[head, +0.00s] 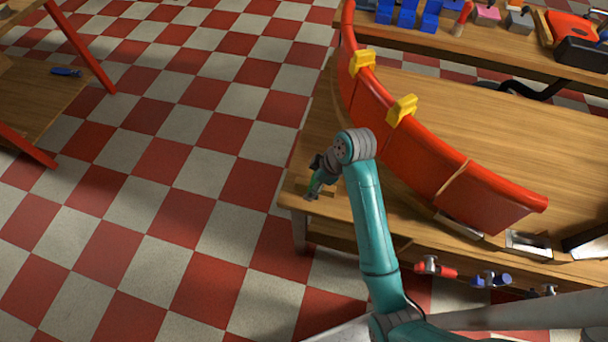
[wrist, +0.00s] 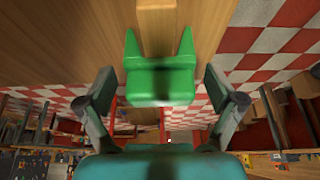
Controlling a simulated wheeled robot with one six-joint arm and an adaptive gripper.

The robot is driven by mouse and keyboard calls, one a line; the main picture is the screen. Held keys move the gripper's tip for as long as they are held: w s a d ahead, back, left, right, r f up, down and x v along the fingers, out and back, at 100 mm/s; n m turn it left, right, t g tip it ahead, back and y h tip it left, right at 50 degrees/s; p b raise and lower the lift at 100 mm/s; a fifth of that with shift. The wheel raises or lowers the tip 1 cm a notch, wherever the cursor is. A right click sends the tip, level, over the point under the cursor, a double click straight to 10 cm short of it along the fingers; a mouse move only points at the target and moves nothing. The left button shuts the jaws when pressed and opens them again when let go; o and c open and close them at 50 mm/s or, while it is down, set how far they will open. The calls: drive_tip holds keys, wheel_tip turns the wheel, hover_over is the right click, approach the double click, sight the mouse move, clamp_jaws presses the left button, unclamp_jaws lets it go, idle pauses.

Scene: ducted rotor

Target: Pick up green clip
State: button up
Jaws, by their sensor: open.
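The green clip (wrist: 160,82) is in the middle of the wrist view, a block with two pointed prongs toward the top of the picture. A pale wooden strip (wrist: 157,27) shows between and beyond the prongs. My gripper (wrist: 160,92) is open, with one finger on each side of the clip and a visible gap on both sides. In the head view my gripper (head: 317,190) is low over the left end of the wooden workbench (head: 500,125); the clip is too small and covered there to make out clearly.
A long curved red panel (head: 430,160) stands on the bench right of my gripper, with two yellow clips (head: 362,62) (head: 402,109) on its top edge. Red and blue clamps (head: 435,267) (head: 490,279) are along the bench's front. Open checkered floor lies left.

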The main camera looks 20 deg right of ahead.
drive_tip(key=shift+w+a+f, duration=0.1)
drive_tip(key=shift+a+f, duration=0.05)
drive_tip(key=shift+f, duration=0.3)
drive_tip(key=c, duration=1.2)
